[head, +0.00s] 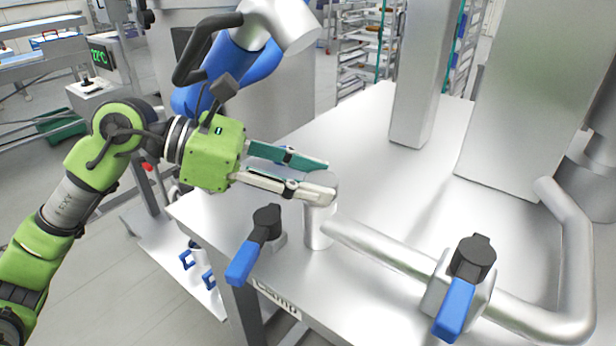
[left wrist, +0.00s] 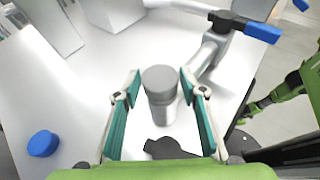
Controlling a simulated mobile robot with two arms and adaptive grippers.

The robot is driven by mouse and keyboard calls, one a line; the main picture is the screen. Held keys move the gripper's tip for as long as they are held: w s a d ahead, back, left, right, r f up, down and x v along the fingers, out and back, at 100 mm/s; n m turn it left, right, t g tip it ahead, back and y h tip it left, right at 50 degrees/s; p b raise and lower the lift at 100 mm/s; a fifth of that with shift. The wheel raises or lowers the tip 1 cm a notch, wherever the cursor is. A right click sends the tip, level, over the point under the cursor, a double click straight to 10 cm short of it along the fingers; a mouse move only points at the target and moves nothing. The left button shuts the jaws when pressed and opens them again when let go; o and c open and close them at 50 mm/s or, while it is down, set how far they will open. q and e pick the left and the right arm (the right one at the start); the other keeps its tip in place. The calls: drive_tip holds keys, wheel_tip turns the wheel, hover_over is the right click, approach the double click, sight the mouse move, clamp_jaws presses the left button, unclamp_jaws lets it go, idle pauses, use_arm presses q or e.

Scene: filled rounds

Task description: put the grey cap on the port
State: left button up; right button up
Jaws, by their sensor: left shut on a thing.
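The grey cap (left wrist: 160,78) is a short round piece between my left gripper's fingertips in the left wrist view. It is over the top of the upright metal port (head: 318,232); the port's stub (left wrist: 162,112) shows just below it. I cannot tell whether the cap is seated or slightly above. My left gripper (head: 312,180) reaches in from the left in the head view and is shut on the cap. Its teal-lined fingers are on either side and partly hide the cap in the head view. My right gripper is not in view.
A metal pipe (head: 385,250) runs right from the port. Black valves with blue handles stand left (head: 242,262) and right (head: 455,310) of it. A blue cap (left wrist: 43,143) lies on the steel table (head: 370,130). Metal columns (head: 425,70) rise at the back.

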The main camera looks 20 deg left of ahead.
use_arm(q)
drive_tip(key=shift+s+f, duration=0.1)
drive_tip(key=shift+f, duration=0.4)
drive_tip(key=shift+c, duration=1.3)
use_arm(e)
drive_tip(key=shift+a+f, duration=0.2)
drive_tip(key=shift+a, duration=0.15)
use_arm(q)
drive_tip(key=shift+f, duration=0.1)
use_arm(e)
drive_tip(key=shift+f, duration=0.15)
use_arm(q)
drive_tip(key=shift+b, duration=0.35)
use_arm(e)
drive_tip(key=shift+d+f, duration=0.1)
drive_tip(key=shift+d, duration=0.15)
use_arm(q)
drive_tip(key=shift+f, duration=0.1)
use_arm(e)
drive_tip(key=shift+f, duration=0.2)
use_arm(q)
drive_tip(key=o, duration=1.2)
drive_tip(key=shift+o, duration=0.2)
